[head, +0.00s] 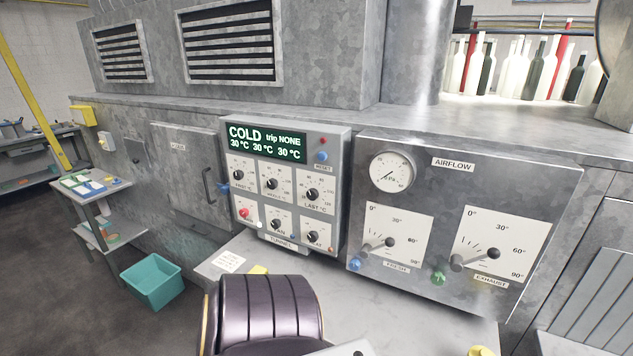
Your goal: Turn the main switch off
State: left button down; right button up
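The grey tunnel control panel (255,190) stands at the middle of the head view. Its green display (266,142) reads COLD, trip NONE and 30 °C three times. A red knob (244,212) sits at the panel's lower left and looks like the main switch; its label and exact setting are too small to read. Black dial knobs, including a middle one (272,184) and a right one (312,195), fill the rest of the face. Neither of my grippers can be made out in this view.
The airflow panel (452,165) with fresh and exhaust levers stands to the right. A dark ribbed padded object (265,312) is in front of the grey ledge (390,308). A teal bin (152,281) is on the floor at left, below a small shelf stand (99,192).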

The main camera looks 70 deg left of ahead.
aim_at(244, 212)
jog(key=u, duration=2.7)
